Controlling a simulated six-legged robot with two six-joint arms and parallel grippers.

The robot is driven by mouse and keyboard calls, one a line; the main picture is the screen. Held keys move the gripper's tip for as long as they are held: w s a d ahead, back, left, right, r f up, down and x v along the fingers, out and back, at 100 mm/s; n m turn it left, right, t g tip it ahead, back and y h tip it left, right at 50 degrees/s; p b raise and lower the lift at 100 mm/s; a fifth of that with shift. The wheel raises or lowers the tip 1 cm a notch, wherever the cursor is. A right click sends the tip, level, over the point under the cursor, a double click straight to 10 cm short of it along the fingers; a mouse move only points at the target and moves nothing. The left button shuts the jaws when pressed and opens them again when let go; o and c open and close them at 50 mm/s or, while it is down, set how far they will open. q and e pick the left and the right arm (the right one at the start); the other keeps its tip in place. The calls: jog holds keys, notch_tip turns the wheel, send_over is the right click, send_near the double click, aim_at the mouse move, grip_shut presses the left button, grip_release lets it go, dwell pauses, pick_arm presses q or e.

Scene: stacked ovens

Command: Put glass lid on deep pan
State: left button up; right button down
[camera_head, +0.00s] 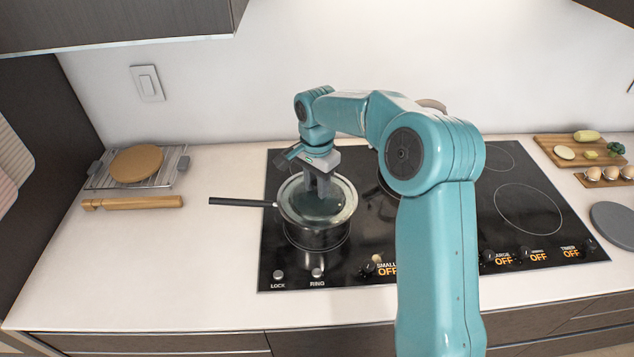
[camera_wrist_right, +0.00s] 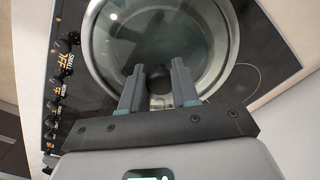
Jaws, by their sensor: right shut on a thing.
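The deep pan (camera_head: 314,238) is a steel pan with a long dark handle pointing left, standing on the left front burner of the black cooktop. The round glass lid (camera_head: 343,212) lies over the pan's mouth; I cannot tell whether it is fully seated on the rim. My right gripper (camera_head: 321,195) points down over the lid's middle and is shut on its dark knob. In the right wrist view, the two fingers of this gripper (camera_wrist_right: 160,88) are on either side of the knob (camera_wrist_right: 160,101), with the glass lid (camera_wrist_right: 155,45) beneath. My left gripper is not in view.
The black cooktop (camera_head: 527,253) has knobs along its front and free burners on the right. A wire rack (camera_head: 168,178) with a round board and a rolling pin (camera_head: 133,203) lie on the left. A cutting board (camera_head: 556,144) with vegetables and eggs (camera_head: 610,174) are at the right.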

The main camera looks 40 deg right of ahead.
aim_at(316, 182)
jog(key=shift+s+a+r, duration=0.1)
jog(key=shift+f+b, duration=0.3)
jog(key=shift+f, duration=0.1)
jog(key=c, duration=0.8)
grip_release()
jog(key=shift+r, duration=0.1)
jog(key=shift+c, duration=0.2)
jog(key=shift+r+p, duration=0.45)
jog(key=shift+r, duration=0.05)
notch_tip(316, 182, up, 12)
jog(key=shift+f, duration=0.15)
jog(key=shift+f, duration=0.1)
